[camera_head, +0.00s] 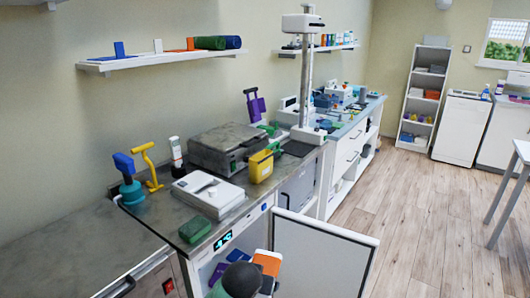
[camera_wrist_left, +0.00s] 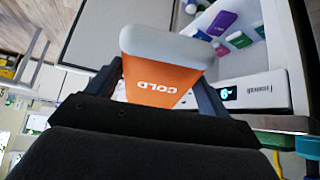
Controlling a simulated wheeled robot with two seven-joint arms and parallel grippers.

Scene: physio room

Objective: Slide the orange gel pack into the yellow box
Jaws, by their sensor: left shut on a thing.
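The orange gel pack (camera_wrist_left: 165,75) has a grey end and the word COLD on it. My left gripper (camera_wrist_left: 160,92) is shut on it, with a dark finger on each side. In the head view the pack (camera_head: 267,262) shows at the bottom, partly hidden by my dark wrist, in front of the counter and below its top. The yellow box (camera_head: 261,166) stands upright on the counter, beyond the pack, at the right edge of a dark grey case. Its inside is mostly hidden. My right gripper is in neither view.
A white scale-like device (camera_head: 208,193), green block (camera_head: 195,229), blue-topped bottle (camera_head: 129,180) and yellow stand (camera_head: 151,167) are on the counter. An open compartment below holds several packs (camera_wrist_left: 222,22). A grey panel (camera_head: 320,258) stands right of the held pack.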

